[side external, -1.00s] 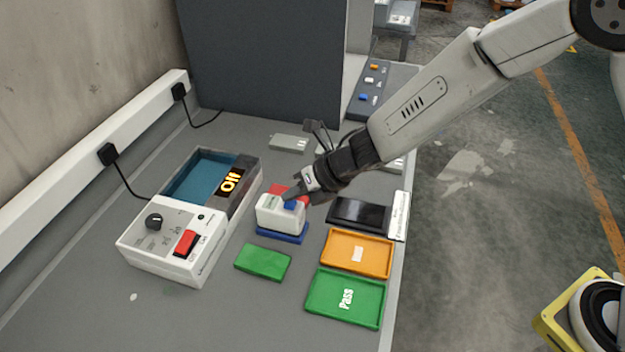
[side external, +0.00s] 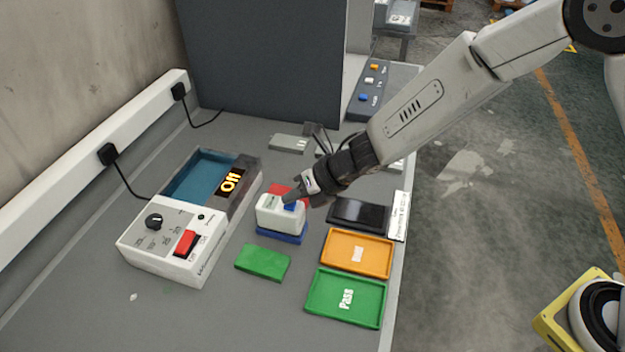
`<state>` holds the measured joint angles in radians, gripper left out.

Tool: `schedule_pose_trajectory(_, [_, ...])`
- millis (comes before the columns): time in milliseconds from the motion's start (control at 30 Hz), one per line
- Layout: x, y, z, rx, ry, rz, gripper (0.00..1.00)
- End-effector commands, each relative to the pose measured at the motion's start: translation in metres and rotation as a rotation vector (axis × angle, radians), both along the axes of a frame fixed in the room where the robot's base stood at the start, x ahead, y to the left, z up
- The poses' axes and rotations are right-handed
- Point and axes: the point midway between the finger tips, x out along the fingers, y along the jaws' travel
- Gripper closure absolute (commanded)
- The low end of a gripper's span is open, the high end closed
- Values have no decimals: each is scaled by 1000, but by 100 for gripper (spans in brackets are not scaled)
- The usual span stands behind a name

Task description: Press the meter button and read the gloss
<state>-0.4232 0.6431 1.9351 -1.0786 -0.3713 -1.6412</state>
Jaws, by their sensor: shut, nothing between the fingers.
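The gloss meter (side external: 278,214) is a small white box with a blue button (side external: 290,206) on top and a small display beside it. It sits on a blue panel (side external: 283,238). My gripper (side external: 290,198) is shut and empty, its fingertips at the blue button from the upper right. I cannot tell whether the tips touch or press the button. The display is too small to read. A red panel (side external: 277,191) lies behind the meter, partly hidden by it and by my gripper.
A white control box (side external: 178,240) with a red switch and a display reading "Off" stands left. A green panel (side external: 263,263) lies in front of the meter. A green "Pass" tray (side external: 318,312), an orange tray (side external: 330,262) and a black tray (side external: 360,213) line the right edge.

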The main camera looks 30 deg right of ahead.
Motion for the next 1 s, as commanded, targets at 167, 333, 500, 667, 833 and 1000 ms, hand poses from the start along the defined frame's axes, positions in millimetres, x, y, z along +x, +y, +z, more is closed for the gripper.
schedule_pose_trajectory(167, [0,0,-2,0,1,1,100])
schedule_pose_trajectory(333, [0,0,-2,0,1,1,100])
schedule_pose_trajectory(500, [0,0,-2,-1,1,0,100])
schedule_pose_trajectory(667, [0,0,1,0,1,-1,100])
schedule_pose_trajectory(833, [0,0,8,0,1,-1,100])
schedule_pose_trajectory(1000, [0,0,14,0,1,-1,100])
